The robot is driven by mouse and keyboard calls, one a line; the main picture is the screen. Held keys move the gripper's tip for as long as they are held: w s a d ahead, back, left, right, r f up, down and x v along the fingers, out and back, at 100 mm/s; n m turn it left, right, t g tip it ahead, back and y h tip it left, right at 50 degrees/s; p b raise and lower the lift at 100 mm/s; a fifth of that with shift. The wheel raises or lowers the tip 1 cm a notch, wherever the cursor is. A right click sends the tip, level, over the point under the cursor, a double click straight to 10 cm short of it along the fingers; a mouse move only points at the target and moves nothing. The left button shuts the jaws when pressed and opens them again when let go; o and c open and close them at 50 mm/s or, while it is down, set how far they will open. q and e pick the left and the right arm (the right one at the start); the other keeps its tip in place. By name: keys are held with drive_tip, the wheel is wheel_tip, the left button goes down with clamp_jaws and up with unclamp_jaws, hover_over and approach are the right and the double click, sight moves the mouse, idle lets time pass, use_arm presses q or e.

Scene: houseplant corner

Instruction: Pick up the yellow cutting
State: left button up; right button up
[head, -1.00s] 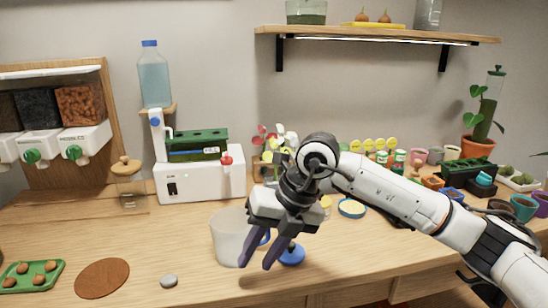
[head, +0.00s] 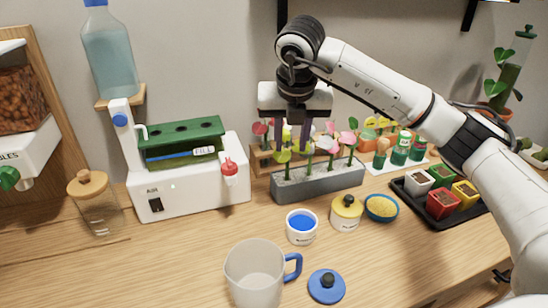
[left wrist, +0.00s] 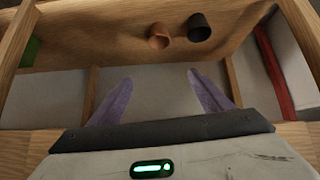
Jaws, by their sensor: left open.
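A grey planter (head: 322,181) holds several cuttings with coloured heads in the head view. A yellow cutting (head: 283,156) stands at its left part, just below my right gripper (head: 292,146). The right gripper points down from above with its two dark fingers apart, and I see nothing gripped. Whether the fingertips touch the yellow head is hard to tell. My left gripper (left wrist: 159,88) shows only in the left wrist view, with its purple fingers wide apart and nothing between them.
A white pump box (head: 190,185) stands left of the planter. A black tray (head: 412,202) of small pots lies right.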

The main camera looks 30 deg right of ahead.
sight(288, 164)
drive_tip(key=f, duration=0.3)
drive_tip(key=shift+w+d+f, duration=0.1)
drive_tip(key=shift+d, duration=0.3)
drive_tip(key=shift+a+p+x, duration=0.2)
drive_tip(key=shift+p+x, duration=0.05)
drive_tip(key=shift+x, duration=0.7)
drive_tip(key=shift+a+p+x, duration=0.2)
drive_tip(key=shift+p+x, duration=0.05)
drive_tip(key=shift+x, duration=0.75)
drive_tip(key=shift+a+p+x, duration=0.2)
drive_tip(key=shift+p+x, duration=0.05)
drive_tip(key=shift+x, duration=0.7)
use_arm(q)
drive_tip(key=shift+s+r, duration=0.25)
drive_tip(key=shift+r, duration=0.6)
use_arm(e)
clamp_jaws()
